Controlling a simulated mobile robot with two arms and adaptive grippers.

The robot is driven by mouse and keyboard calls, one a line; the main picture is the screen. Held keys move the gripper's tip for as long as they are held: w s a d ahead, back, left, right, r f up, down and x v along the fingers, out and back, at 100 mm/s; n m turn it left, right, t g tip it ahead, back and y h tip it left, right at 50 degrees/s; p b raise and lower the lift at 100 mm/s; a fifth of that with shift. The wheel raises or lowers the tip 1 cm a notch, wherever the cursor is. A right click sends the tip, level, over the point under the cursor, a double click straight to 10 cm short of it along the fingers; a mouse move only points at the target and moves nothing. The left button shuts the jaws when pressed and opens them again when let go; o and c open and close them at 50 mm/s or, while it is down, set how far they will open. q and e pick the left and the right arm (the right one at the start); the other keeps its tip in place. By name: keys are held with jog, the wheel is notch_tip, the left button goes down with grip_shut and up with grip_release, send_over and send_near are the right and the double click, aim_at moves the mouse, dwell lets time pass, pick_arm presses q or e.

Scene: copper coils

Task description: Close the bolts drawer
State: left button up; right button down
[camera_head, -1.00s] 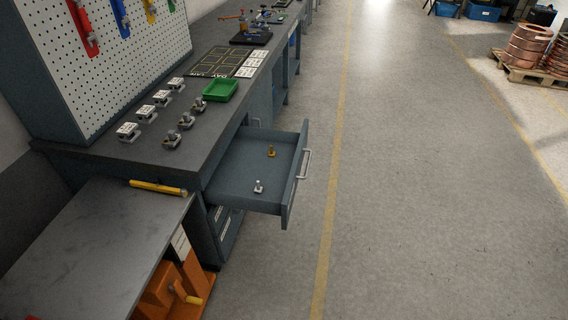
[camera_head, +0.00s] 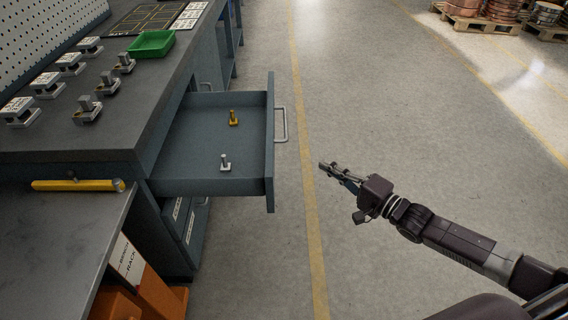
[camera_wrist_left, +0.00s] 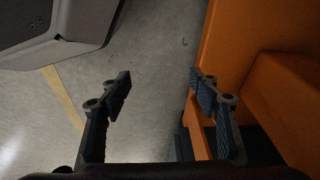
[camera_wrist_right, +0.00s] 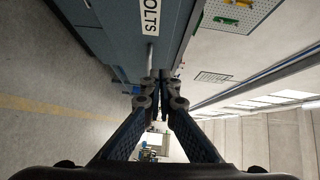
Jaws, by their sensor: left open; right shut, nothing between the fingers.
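The drawer (camera_head: 205,188) stands pulled out from the workbench in the head view, with a gold bolt (camera_head: 233,118) and a silver bolt (camera_head: 225,162) inside. Its handle (camera_head: 281,124) is on the front panel, facing right. My right gripper (camera_head: 326,167) is shut and empty, to the right of the drawer front and apart from it. In the right wrist view, a blue drawer front bears a label reading "OLTS" (camera_wrist_right: 150,16), partly cut off, with its handle (camera_wrist_right: 150,54) ahead of the fingertips (camera_wrist_right: 160,80). My left gripper (camera_wrist_left: 160,85) is open and empty in the left wrist view.
The workbench top holds a green tray (camera_head: 152,43) and several metal clamps. An orange object (camera_wrist_left: 265,90) is beside my left gripper.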

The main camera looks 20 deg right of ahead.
pick_arm(q)
notch_tip(320, 180, up, 7)
jog(key=w+b, duration=0.2)
jog(key=shift+w+d+f, duration=0.15)
jog(key=shift+w+f, duration=0.05)
jog(key=shift+w, duration=0.15)
pick_arm(e)
jog(key=w+a+r, duration=0.1)
jog(key=w+a, duration=0.8)
jog(key=shift+w+a+r+y, duration=0.25)
jog(key=shift+w+a+y, duration=0.1)
jog(key=shift+y, duration=0.05)
